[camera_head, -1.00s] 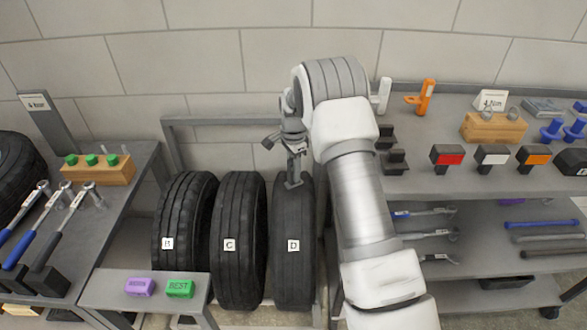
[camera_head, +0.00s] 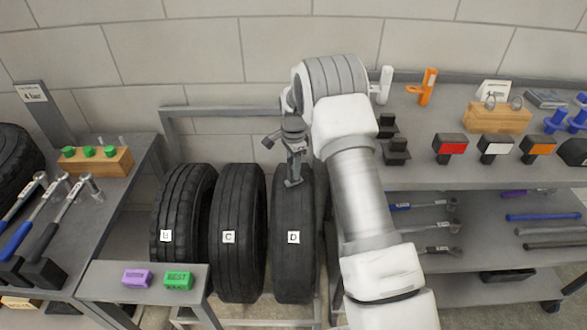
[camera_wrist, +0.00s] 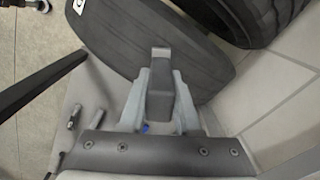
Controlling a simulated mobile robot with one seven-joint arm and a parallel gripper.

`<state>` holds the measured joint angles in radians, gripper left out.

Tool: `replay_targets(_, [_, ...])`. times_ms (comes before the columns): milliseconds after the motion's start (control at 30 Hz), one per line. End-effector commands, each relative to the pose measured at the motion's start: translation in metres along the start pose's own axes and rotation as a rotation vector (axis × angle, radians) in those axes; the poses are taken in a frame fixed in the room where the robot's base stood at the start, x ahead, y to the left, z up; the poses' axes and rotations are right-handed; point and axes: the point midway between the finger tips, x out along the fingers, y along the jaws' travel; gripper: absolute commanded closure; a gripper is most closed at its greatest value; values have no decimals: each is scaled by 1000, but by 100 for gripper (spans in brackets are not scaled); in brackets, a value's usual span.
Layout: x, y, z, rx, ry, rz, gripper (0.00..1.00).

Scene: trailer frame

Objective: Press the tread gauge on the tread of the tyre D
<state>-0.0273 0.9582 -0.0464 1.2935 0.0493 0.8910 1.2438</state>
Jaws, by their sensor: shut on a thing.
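Tyre D (camera_head: 293,262) stands upright at the right end of a row of black tyres, with a white D label on its tread. My gripper (camera_head: 294,163) is over the top of tyre D, pointing down. In the wrist view, my gripper (camera_wrist: 160,105) is shut on the grey tread gauge (camera_wrist: 161,72), whose tip points at a tyre's tread (camera_wrist: 195,55). In the head view the gauge (camera_head: 293,182) is at the top of tyre D's tread. I cannot tell whether it touches or hovers just above.
Tyre C (camera_head: 236,262) and tyre B (camera_head: 180,225) stand to the left. A small shelf (camera_head: 105,290) in front holds a purple block (camera_head: 137,278) and a green block (camera_head: 178,279). A grey tool bench (camera_head: 420,175) stands close on the right, behind my arm.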

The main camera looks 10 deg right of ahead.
Motion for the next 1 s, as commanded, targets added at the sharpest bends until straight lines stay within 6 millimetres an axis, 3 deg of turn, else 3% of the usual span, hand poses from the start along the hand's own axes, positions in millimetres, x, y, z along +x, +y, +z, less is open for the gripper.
replay_targets(1000, [11,0,0,0,0,-1,100])
